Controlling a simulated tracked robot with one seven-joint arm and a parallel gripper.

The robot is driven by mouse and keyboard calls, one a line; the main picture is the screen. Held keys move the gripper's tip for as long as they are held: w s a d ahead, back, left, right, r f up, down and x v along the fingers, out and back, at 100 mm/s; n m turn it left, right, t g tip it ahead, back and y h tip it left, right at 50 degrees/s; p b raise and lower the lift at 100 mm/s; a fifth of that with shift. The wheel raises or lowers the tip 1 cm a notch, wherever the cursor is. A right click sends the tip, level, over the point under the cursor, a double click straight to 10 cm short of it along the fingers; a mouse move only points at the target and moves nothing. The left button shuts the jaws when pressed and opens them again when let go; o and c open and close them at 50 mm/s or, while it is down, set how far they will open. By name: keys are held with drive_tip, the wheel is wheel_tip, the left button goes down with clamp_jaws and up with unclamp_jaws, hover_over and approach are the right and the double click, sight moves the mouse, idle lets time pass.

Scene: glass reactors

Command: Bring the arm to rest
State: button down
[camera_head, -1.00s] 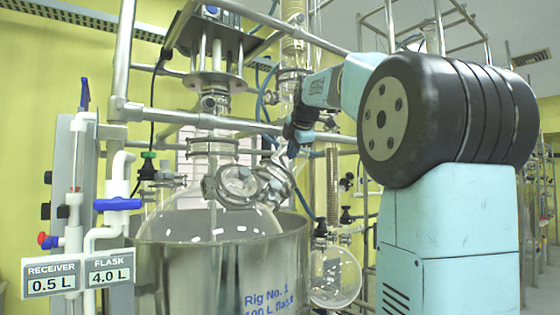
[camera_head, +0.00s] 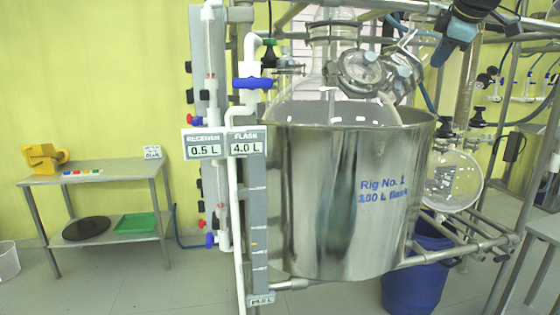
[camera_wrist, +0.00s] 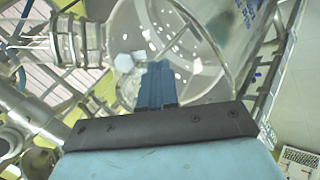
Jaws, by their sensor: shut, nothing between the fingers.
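My gripper (camera_wrist: 156,84) shows in the wrist view as two blue fingers pressed together, with nothing between them. It is in front of the clear glass and steel of the reactor rig. In the head view the end of my arm (camera_head: 456,38) hangs in from the top right, light blue and black. It appears beside the glass fittings above the steel vessel (camera_head: 330,200) marked Rig No. 1. Most of my arm is out of the head view, and I cannot tell how far the fingers are from the glass.
A large glass flask (camera_head: 335,98) sits in the vessel. A round glass receiver (camera_head: 453,180) hangs at its right above a blue bin (camera_head: 418,268). Steel pipes surround the rig. A side table (camera_head: 95,170) holds a yellow object (camera_head: 45,158). Floor between table and rig is clear.

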drive_tip(key=s+a+f+m+g, duration=0.1)
drive_tip(key=s+a+f+m, duration=0.3)
drive_tip(key=s+f, duration=0.4)
drive_tip(key=s+a+f+m+g, duration=0.1)
drive_tip(key=s+a+f+m, duration=0.3)
drive_tip(key=s+f, duration=0.3)
drive_tip(key=s+a+f+m+g, duration=0.1)
drive_tip(key=s+a+f+m, duration=0.4)
drive_tip(key=f, duration=0.9)
drive_tip(key=s+a, duration=0.1)
drive_tip(key=s, duration=0.2)
drive_tip(key=shift+s+f, duration=0.15)
drive_tip(key=shift+s, duration=0.2)
drive_tip(key=shift+a, duration=0.1)
